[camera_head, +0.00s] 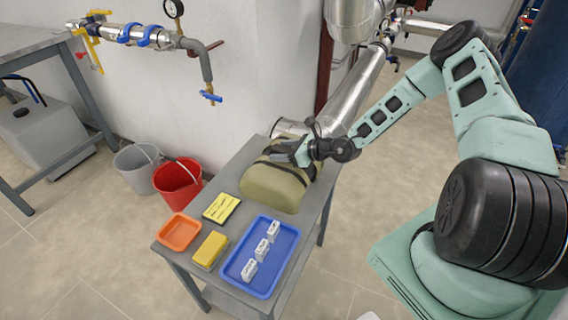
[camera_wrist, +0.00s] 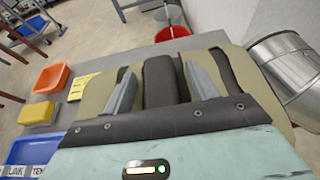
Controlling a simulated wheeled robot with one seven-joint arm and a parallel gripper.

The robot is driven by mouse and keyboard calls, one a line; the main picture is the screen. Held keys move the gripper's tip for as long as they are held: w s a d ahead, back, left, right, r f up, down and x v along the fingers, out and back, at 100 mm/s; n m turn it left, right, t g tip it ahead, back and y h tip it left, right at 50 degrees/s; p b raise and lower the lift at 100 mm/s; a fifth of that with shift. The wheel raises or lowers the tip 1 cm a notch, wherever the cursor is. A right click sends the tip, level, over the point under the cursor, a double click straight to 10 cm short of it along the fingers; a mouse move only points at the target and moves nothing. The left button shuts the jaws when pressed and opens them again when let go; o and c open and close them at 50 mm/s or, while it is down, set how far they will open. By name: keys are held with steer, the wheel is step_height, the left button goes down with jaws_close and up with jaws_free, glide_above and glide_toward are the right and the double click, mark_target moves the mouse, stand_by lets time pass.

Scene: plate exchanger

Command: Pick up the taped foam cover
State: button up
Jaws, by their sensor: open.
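The taped foam cover (camera_head: 272,188) is a rounded olive-tan piece with dark tape bands. It lies at the far end of the grey table (camera_head: 235,185). My gripper (camera_head: 303,152) is at its upper right part in the head view. In the wrist view the cover (camera_wrist: 228,62) lies just beyond my gripper (camera_wrist: 160,85), with a dark tape band (camera_wrist: 160,78) between the two grey fingers. The fingers are spread apart. Whether they touch the cover cannot be told.
A blue tray (camera_head: 237,269) with several white labelled blocks, an orange bin (camera_head: 179,232), a yellow sponge-like block (camera_head: 210,248) and a yellow card (camera_head: 221,208) fill the table's near half. Silver pipe (camera_head: 352,98) rises behind. Red (camera_head: 178,184) and grey (camera_head: 136,161) buckets stand left on the floor.

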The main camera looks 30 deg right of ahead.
steer(key=shift+c, duration=0.4)
jaws_close()
steer(key=shift+r, duration=0.1)
